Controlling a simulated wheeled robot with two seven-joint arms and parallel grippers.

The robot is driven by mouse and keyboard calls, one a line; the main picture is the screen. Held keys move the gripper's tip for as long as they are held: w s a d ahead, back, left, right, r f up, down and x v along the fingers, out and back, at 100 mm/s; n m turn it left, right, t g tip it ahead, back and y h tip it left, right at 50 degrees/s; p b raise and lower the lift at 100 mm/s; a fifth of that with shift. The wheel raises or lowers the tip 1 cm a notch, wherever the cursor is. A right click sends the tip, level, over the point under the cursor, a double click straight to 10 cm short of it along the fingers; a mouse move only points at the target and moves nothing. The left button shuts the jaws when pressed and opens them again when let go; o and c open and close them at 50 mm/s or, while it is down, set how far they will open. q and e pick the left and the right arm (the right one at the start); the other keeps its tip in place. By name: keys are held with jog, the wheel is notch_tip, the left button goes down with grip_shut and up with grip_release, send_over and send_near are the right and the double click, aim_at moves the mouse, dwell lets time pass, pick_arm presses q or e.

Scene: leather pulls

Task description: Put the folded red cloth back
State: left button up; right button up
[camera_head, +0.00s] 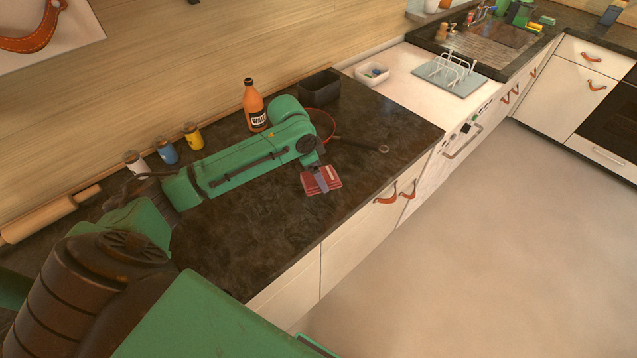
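The folded red cloth (333,178) is a small red patch with pale lines, at the front part of the dark countertop. My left gripper (321,182) reaches over the counter from the left, and a grey finger lies across the middle of the cloth. Only this finger shows clearly, so I cannot tell whether the gripper is closed on the cloth. I also cannot tell whether the cloth rests on the counter or is held just above it. My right gripper is not in view.
A red-rimmed pan (331,121) with a dark handle lies behind the wrist. An orange bottle (254,107), a black bin (319,88) and several small jars (193,136) stand along the wall. A dish rack (450,74) is further right. The dark countertop (270,215) is bare in front.

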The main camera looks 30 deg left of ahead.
pick_arm(q)
jog(key=x, duration=0.2)
jog(key=a+x, duration=0.1)
jog(key=x, duration=0.2)
jog(key=shift+s+f+p, duration=0.1)
jog(key=shift+f+p, duration=0.1)
jog(key=shift+p, duration=0.15)
jog(key=shift+s+f, duration=0.1)
jog(key=shift+f, duration=0.25)
jog(key=shift+s, duration=0.15)
jog(key=o, duration=1.1)
jog(key=shift+f, duration=0.1)
jog(key=shift+o, duration=0.3)
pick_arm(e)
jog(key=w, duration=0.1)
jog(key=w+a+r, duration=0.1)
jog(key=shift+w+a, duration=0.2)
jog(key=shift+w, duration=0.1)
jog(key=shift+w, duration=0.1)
